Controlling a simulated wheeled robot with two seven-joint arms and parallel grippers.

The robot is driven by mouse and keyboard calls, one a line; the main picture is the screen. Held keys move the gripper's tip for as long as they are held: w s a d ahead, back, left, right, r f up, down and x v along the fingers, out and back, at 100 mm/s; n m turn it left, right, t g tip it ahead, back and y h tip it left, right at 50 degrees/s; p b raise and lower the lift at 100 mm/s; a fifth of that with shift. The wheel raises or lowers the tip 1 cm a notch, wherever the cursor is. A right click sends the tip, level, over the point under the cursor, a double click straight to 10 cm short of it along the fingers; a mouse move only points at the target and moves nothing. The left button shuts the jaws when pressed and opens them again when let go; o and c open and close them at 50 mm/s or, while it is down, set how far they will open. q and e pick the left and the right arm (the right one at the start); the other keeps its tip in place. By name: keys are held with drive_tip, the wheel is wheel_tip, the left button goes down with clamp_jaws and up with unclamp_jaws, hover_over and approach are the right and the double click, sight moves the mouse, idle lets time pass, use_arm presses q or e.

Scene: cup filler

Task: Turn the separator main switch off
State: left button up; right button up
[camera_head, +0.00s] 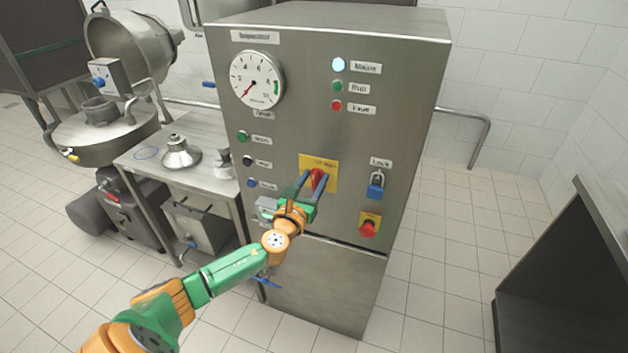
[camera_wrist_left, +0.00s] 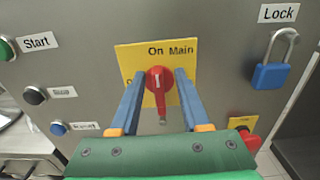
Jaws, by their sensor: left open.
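The main switch is a red rotary handle (camera_head: 318,179) on a yellow plate (camera_head: 331,165) on the front of the steel cabinet. In the left wrist view the red handle (camera_wrist_left: 159,85) stands upright, its lever hanging down, on the yellow plate (camera_wrist_left: 150,55) lettered "On Main". My left gripper (camera_head: 313,184) is at the switch. In the left wrist view its two blue fingers (camera_wrist_left: 157,95) are open, one on each side of the handle, with a gap visible on both sides. My right gripper is not in view.
A blue padlock (camera_head: 375,187) under the "Lock" label and a red emergency button (camera_head: 368,227) are right of the switch. Start, stop and reset buttons (camera_head: 247,160) are to its left. A steel table (camera_head: 150,158) stands left of the cabinet (camera_head: 330,270).

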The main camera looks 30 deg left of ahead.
use_arm(q)
drive_tip(key=shift+s+a, duration=0.1)
drive_tip(key=shift+s, duration=0.05)
drive_tip(key=shift+c, duration=0.9)
clamp_jaws()
drive_tip(key=shift+n, duration=0.3)
drive_tip(key=n+b, duration=0.1)
drive_tip(key=n, duration=0.2)
drive_tip(key=shift+a+f, duration=0.1)
drive_tip(key=shift+a, duration=0.05)
drive_tip(key=shift+s+a+f+n+b, duration=0.15)
drive_tip(key=shift+n+b, duration=0.25)
drive_tip(key=shift+n, duration=2)
drive_tip(key=shift+w+a+f+n+b, duration=0.15)
drive_tip(key=shift+n+b, duration=0.25)
drive_tip(key=shift+n, duration=2)
drive_tip(key=shift+s+a+f+n+b, duration=0.2)
drive_tip(key=shift+n+b, duration=0.2)
drive_tip(key=shift+n, duration=2)
drive_tip(key=shift+w, duration=0.1)
